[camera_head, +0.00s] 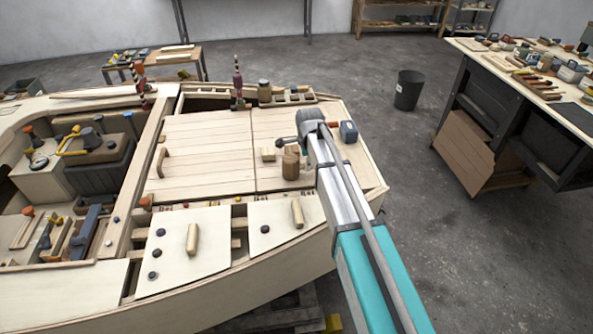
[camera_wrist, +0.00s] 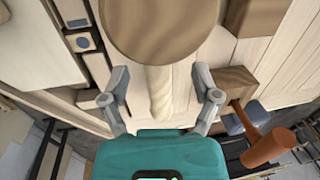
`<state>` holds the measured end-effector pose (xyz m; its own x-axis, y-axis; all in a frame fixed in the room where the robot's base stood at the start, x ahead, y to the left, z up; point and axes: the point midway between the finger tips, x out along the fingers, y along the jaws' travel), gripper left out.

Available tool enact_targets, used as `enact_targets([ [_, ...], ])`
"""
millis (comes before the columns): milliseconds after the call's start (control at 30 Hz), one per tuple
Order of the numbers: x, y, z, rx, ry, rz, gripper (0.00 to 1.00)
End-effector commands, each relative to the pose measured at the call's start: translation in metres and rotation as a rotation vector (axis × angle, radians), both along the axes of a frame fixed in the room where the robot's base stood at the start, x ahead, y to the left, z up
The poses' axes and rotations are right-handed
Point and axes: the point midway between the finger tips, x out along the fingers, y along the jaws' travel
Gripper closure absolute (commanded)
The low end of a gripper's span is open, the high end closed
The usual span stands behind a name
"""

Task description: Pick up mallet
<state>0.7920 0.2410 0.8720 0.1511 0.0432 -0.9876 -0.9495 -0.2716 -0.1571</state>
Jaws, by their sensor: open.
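The wooden mallet (camera_head: 290,163) appears on the plank deck of the plywood hull, partly beside my arm. In the wrist view its broad round head (camera_wrist: 160,28) fills the top middle, and a pale handle (camera_wrist: 159,92) runs from it down toward my gripper. My gripper (camera_wrist: 160,82) is open, with one finger on each side of the handle and a visible gap on both sides. In the head view my gripper (camera_head: 287,141) is small and partly hidden by my wrist.
A wooden block (camera_head: 267,154) lies left of the mallet. A blue item (camera_head: 348,131) sits to the right, near the hull edge. In the wrist view an orange-brown tool (camera_wrist: 268,146) and a wooden block (camera_wrist: 230,84) lie close to the right finger. Open deck planks (camera_head: 205,150) extend left.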

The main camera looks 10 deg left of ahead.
Motion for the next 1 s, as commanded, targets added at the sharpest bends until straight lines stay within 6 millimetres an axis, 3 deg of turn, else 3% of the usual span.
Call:
enact_targets([
  [333, 0.003, 0.001, -0.026, 0.0, 0.0, 0.0, 0.2],
  [1000, 0.004, 0.001, -0.028, 0.0, 0.0, 0.0, 0.2],
])
